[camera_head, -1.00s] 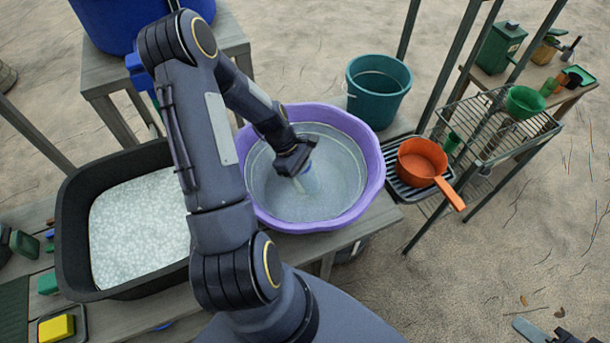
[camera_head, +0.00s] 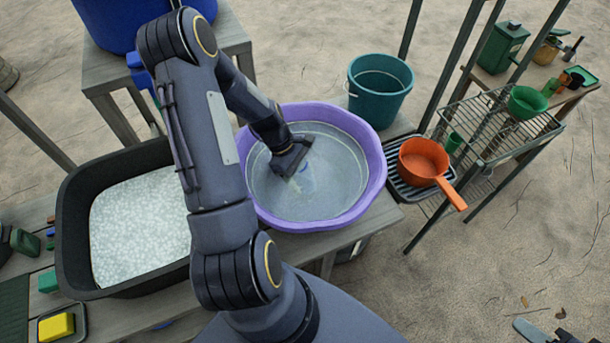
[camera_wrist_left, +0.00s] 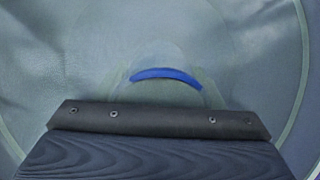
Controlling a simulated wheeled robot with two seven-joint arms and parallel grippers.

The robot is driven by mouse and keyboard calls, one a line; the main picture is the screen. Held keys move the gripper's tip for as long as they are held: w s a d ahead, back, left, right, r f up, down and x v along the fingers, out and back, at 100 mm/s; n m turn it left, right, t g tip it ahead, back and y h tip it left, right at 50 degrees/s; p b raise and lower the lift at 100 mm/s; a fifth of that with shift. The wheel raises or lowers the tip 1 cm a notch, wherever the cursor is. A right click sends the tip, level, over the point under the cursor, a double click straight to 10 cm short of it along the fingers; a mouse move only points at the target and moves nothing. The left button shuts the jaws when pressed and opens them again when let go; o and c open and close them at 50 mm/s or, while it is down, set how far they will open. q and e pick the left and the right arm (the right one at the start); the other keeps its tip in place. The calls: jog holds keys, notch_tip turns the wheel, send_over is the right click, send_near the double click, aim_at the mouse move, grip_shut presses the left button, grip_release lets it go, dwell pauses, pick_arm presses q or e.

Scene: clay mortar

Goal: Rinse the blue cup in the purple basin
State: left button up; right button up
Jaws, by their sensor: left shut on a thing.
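The purple basin (camera_head: 374,165) stands on the wooden table, holding greyish water. My left gripper (camera_head: 291,172) reaches down inside it, low at the water, shut on the blue cup. In the left wrist view a blue curved edge of the cup (camera_wrist_left: 166,74) shows just beyond the gripper. A grey and dark piece at the bottom right edge may be part of my right gripper; its jaws cannot be made out.
A black tub (camera_head: 72,235) of foamy water stands left of the basin. A teal bucket (camera_head: 378,100) stands behind it. An orange pan (camera_head: 420,160) sits on a dark rack to the right, near a wire shelf (camera_head: 520,140). A yellow sponge (camera_head: 56,327) lies front left.

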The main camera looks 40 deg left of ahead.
pick_arm(q)
jog(key=shift+w+d, duration=0.85)
jog(key=shift+d, duration=0.15)
jog(key=shift+s+a, duration=0.85)
jog(key=shift+a, duration=0.15)
jog(key=shift+w+d, duration=0.45)
jog(key=shift+d, duration=0.05)
jog(key=shift+r, duration=0.1)
notch_tip(320, 180, up, 14)
jog(key=p, duration=1.1)
jog(key=shift+r, duration=0.35)
notch_tip(320, 180, up, 5)
jog(key=shift+f, duration=0.1)
